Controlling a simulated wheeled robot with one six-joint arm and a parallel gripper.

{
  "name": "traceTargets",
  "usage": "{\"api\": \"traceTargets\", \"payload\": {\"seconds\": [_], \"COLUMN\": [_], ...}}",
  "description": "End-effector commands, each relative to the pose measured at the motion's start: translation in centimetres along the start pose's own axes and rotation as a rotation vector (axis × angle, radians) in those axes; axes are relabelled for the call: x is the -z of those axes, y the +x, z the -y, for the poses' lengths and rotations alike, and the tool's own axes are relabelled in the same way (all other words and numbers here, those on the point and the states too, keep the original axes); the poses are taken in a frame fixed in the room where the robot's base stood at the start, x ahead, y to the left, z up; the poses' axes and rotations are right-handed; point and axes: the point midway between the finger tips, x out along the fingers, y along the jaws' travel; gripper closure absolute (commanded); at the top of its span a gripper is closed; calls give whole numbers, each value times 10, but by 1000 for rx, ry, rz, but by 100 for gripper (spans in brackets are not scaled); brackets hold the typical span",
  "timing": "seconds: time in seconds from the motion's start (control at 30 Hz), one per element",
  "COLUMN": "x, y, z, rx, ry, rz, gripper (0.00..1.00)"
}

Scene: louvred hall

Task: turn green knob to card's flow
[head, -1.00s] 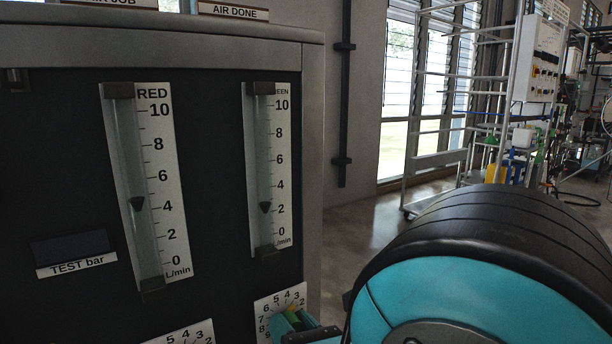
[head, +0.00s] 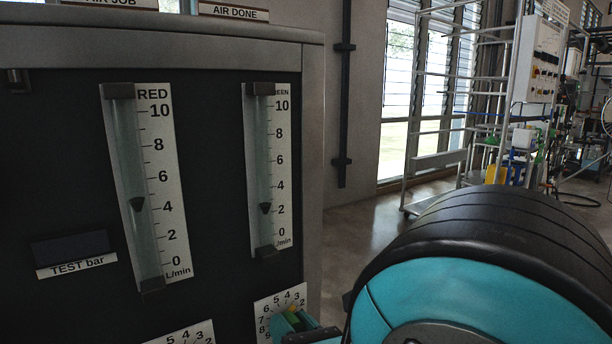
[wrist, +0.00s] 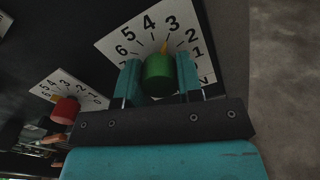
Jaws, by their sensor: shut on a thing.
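The green knob (wrist: 160,74) sits on a white dial plate (wrist: 123,44) in the wrist view. My gripper (wrist: 159,82) is shut on it, one teal finger on each side. The knob's yellow pointer is near the 3. In the head view the green flow tube (head: 260,160) has its dark float (head: 265,208) at about 2 on the scale. In the head view my gripper (head: 293,325) and the knob show only partly at the bottom edge, beside the dial (head: 267,306). No card with a flow value is readable.
The red flow tube (head: 130,180) has its float at about 4. A red knob (wrist: 65,110) on its own dial is left of my gripper. A TEST bar display (head: 70,247) and an AIR DONE label (head: 234,12) are on the panel. Open floor lies right of the panel.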

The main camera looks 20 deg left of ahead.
Motion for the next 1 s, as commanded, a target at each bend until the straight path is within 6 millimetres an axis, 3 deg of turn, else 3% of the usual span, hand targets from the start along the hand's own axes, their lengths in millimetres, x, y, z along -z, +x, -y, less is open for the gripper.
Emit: {"api": "traceTargets", "payload": {"seconds": [0.07, 0.1, 0.2, 0.57, 1.0], "x": [-2, -2, -1, 3, 6], "y": [0, 0, 0, -4, -46], "z": [2, 2, 2, 1, 2], "rx": [6, 6, 5, 0, -1], "ry": [-2, -2, -2, -1, 0], "rz": [3, 3, 2, 1, 1], "gripper": [100, 59, 37, 37, 37]}}
